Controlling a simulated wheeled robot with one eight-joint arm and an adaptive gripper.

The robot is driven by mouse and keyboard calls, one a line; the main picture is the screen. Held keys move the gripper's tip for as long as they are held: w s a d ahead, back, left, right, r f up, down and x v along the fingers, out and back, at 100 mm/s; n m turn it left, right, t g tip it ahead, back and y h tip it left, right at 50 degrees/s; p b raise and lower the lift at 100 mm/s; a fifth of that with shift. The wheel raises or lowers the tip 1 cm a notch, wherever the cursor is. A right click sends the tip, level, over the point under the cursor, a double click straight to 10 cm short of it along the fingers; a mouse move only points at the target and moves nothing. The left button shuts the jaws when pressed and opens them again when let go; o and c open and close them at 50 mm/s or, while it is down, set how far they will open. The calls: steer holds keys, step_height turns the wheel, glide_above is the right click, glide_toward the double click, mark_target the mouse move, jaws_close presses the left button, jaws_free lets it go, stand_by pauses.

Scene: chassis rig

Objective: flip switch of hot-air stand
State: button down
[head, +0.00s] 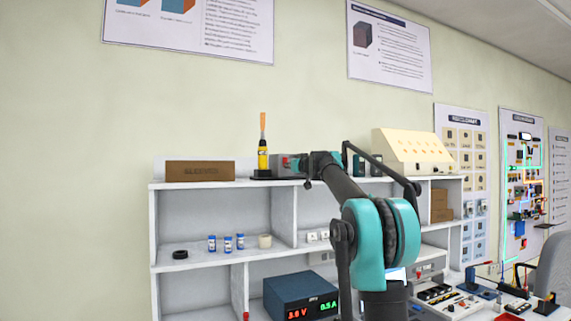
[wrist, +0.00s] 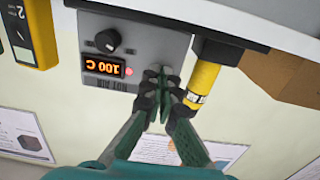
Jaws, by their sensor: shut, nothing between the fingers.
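The hot-air stand (wrist: 130,50) is a grey box, upside down in the wrist view, with a black knob (wrist: 108,41), an orange display reading "100 C" (wrist: 104,66) and a small red light. Beside it is its yellow handpiece (wrist: 205,80). In the head view the yellow handpiece (head: 263,160) stands upright with an orange tip on the shelf top; the stand's box is partly hidden by my arm. My gripper (wrist: 161,76) is shut and empty, its fingertips at the box's front face. Whether they touch it I cannot tell. The switch is not distinguishable; the fingers cover part of the panel.
A brown box (head: 200,171) sits left of the stand on the shelf top, and a cream sloped panel (head: 412,152) to the right. A yellow-and-black device (wrist: 32,32) is on the box's other side in the wrist view. Lower shelves hold small bottles and a power supply (head: 300,297).

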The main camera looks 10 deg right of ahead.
steer(key=shift+w+a, duration=0.15)
steer(key=shift+w, duration=0.3)
steer(key=v, duration=0.8)
stand_by(0.5)
steer(key=s+a+f+g, duration=0.25)
steer(key=s+f, duration=0.45)
steer(key=f, duration=0.4)
steer(key=s+a+f+n+g, duration=0.1)
steer(key=s+a+f+g, duration=0.15)
steer(key=s+f, duration=0.7)
steer(key=s+a+f+g, duration=0.2)
steer(key=s+f+g, duration=0.15)
steer(key=f, duration=1.05)
steer(key=s+d+f+m+g+h, duration=0.1)
steer(key=s+d+f+h, duration=0.1)
steer(key=s+f, duration=0.7)
steer(key=s+d+f+m+g+h, duration=0.1)
steer(key=s+d+f, duration=0.3)
steer(key=s+f, duration=0.6)
steer(key=s+d+f+m+g+h, duration=0.2)
steer(key=s+d+f, duration=0.1)
steer(key=s+f, duration=0.7)
steer(key=shift+s+d+m+g+h, duration=0.15)
steer(key=shift+s+d, duration=0.05)
steer(key=shift+s, duration=0.5)
steer(key=shift+s+d+m+g+h, duration=0.1)
steer(key=shift+s+d+m+h, duration=0.1)
steer(key=shift+s, duration=0.5)
